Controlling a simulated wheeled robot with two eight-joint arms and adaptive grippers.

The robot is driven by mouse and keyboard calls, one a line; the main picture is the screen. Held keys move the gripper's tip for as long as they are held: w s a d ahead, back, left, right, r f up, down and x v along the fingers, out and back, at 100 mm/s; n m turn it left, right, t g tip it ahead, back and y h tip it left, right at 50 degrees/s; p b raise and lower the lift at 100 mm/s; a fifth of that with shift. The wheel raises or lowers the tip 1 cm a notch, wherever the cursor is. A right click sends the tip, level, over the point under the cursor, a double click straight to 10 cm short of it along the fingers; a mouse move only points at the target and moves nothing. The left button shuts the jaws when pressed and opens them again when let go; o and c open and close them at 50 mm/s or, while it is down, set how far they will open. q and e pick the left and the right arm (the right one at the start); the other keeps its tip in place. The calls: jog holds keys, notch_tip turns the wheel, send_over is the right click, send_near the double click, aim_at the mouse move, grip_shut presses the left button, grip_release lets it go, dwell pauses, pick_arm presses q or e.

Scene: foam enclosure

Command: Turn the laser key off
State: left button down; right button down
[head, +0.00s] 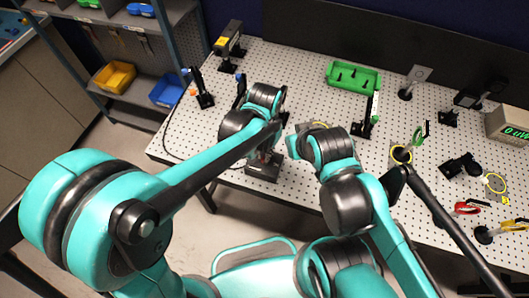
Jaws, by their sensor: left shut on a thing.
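A small black box (263,169) stands at the near edge of the perforated table, under my left gripper. It appears to be the laser key's housing. My left gripper (266,154) reaches down to it from above and is shut at its top. The laser key itself is too small and too covered by the gripper to make out, so its turn angle cannot be read. My right arm is bent beside it, to the right. Its gripper is hidden behind its own links.
The perforated table (300,88) holds a green tray (353,77), a yellow-marked black device (228,45) and several optic mounts. A meter (510,124) stands at the right edge. Red pliers (467,208) lie at the right. Shelves with a yellow bin (116,77) and a blue bin (167,91) stand left.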

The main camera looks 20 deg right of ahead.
pick_arm(q)
jog(key=shift+n, duration=1.1)
jog(key=c, duration=1.7)
grip_release()
notch_tip(320, 180, up, 12)
